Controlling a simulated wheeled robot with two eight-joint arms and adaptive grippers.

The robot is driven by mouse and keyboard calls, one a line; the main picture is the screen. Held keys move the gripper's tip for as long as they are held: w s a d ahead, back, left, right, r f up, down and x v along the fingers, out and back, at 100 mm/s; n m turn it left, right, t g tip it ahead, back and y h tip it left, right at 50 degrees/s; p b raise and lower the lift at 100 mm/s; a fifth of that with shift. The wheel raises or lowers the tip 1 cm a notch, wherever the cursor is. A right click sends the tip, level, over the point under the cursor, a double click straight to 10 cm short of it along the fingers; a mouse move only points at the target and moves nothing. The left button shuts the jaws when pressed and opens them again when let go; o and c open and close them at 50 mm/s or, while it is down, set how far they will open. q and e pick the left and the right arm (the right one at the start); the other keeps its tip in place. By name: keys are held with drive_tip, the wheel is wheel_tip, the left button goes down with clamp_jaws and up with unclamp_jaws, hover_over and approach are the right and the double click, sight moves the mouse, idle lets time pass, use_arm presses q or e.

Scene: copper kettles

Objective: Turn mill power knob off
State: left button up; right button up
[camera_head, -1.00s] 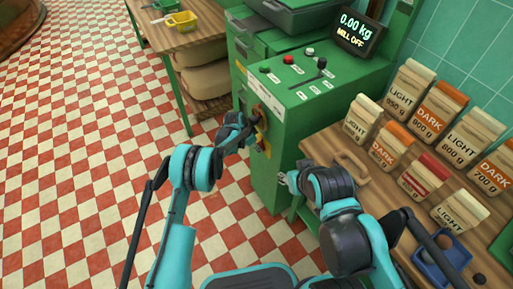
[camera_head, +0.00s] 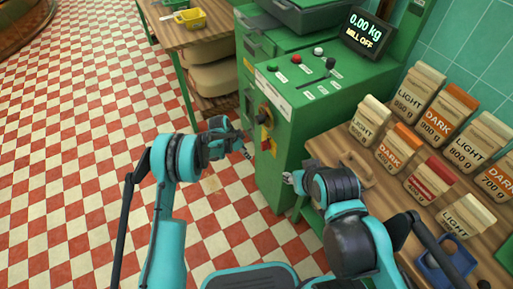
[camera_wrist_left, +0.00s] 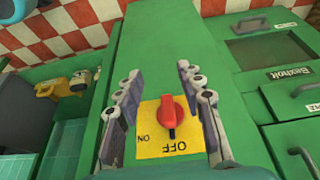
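The green mill cabinet (camera_head: 290,135) stands in the middle of the head view. Its red power knob (camera_head: 266,145) sits on a yellow plate on the cabinet's side. In the left wrist view the knob (camera_wrist_left: 172,117) is upright, its marked end towards the OFF lettering (camera_wrist_left: 168,147). My left gripper (camera_head: 240,143) is open in front of the plate. In the left wrist view its fingers (camera_wrist_left: 160,105) stand on either side of the knob, apart from it. My right gripper (camera_head: 289,179) is by the cabinet's lower right edge; its fingers are too small to read. The display (camera_head: 363,34) reads 0.00 kg, MILL OFF.
Buttons and a black lever (camera_head: 330,65) are on the cabinet top. A wooden table (camera_head: 340,165) with several labelled bags and a blue container (camera_head: 446,258) is at right. A table with a yellow container (camera_head: 190,19) is behind left. Checkered floor is open at left.

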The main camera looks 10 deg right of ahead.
use_arm(q)
drive_tip(key=a, duration=0.2)
drive_tip(key=s+a, duration=0.1)
drive_tip(key=shift+s+a, duration=0.15)
drive_tip(key=shift+a, duration=0.25)
drive_tip(key=s+a+r+n+t+y, duration=0.1)
drive_tip(key=s+a+r+n, duration=0.2)
drive_tip(key=r, duration=0.6)
drive_tip(key=s+a+r+n+t, duration=0.1)
drive_tip(key=s+a+r+n, duration=0.2)
drive_tip(key=r, duration=0.6)
drive_tip(key=s+a+r+n+t+y, duration=0.1)
drive_tip(key=s+a+r, duration=0.2)
drive_tip(key=a+r, duration=0.35)
drive_tip(key=s+a+r+n+t, duration=0.1)
drive_tip(key=s+a+r+n, duration=0.1)
drive_tip(key=s, duration=0.5)
drive_tip(key=s+a+r+n+t+y, duration=0.1)
drive_tip(key=s+a+r+n, duration=0.1)
drive_tip(key=s, duration=0.5)
drive_tip(key=s+a+r+n+y, duration=0.1)
drive_tip(key=s+a+r+n, duration=0.1)
drive_tip(key=s, duration=0.6)
drive_tip(key=shift+a+r+n+t, duration=0.25)
drive_tip(key=shift+a+n+t, duration=0.2)
drive_tip(key=shift+a, duration=0.5)
drive_tip(key=shift+c, duration=0.5)
